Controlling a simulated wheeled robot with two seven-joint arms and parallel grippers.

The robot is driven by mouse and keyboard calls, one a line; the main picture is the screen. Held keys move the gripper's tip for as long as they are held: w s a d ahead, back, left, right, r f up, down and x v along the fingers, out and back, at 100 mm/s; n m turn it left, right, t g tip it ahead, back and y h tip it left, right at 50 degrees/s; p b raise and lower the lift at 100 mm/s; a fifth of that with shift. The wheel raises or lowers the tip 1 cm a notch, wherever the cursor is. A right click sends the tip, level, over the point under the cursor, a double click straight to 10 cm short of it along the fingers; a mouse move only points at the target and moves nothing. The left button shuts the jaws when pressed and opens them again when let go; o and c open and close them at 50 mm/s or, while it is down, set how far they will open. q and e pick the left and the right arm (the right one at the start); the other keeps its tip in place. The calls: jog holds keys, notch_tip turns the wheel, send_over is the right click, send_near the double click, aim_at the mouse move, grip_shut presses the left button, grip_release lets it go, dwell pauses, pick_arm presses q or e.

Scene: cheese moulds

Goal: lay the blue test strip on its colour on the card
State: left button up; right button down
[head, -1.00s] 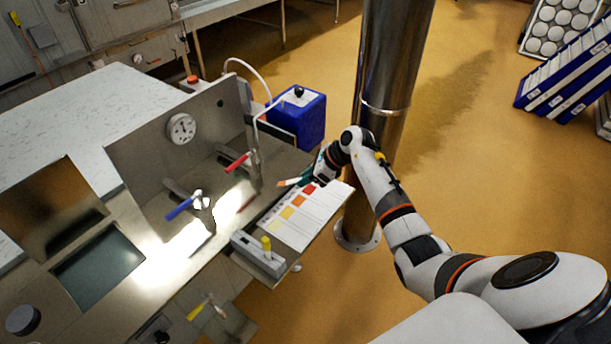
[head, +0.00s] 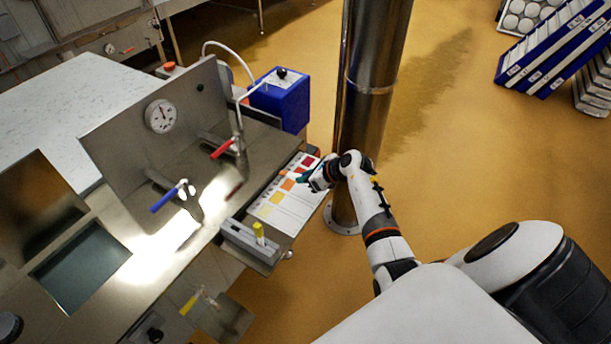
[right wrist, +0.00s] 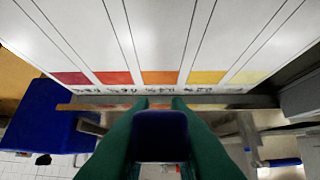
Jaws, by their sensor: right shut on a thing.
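My right gripper (head: 308,178) is over the right part of the white colour card (head: 290,222) and hides some of it. In the right wrist view, its green fingers (right wrist: 160,110) are shut on the dark blue test strip (right wrist: 160,127). Only the strip's blue end shows clearly; the rest cannot be made out. The card also shows in the right wrist view (right wrist: 160,35), with a row of patches from red (right wrist: 72,78) through orange (right wrist: 162,78) to yellow (right wrist: 206,78). I cannot tell whether the strip touches the card. My left gripper is not in view.
A grey block with a yellow handle (head: 258,230) stands by the card's near end. A blue box (head: 280,103) stands behind the card. A steel panel with a gauge (head: 160,116) and red and blue levers is to the left. A steel column (head: 367,90) stands close behind my right arm.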

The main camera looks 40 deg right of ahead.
jog(key=shift+f+b, duration=1.2)
jog(key=shift+f, duration=0.5)
jog(key=c, duration=1.3)
grip_release()
jog(key=v, duration=1.2)
jog(key=shift+a, duration=0.1)
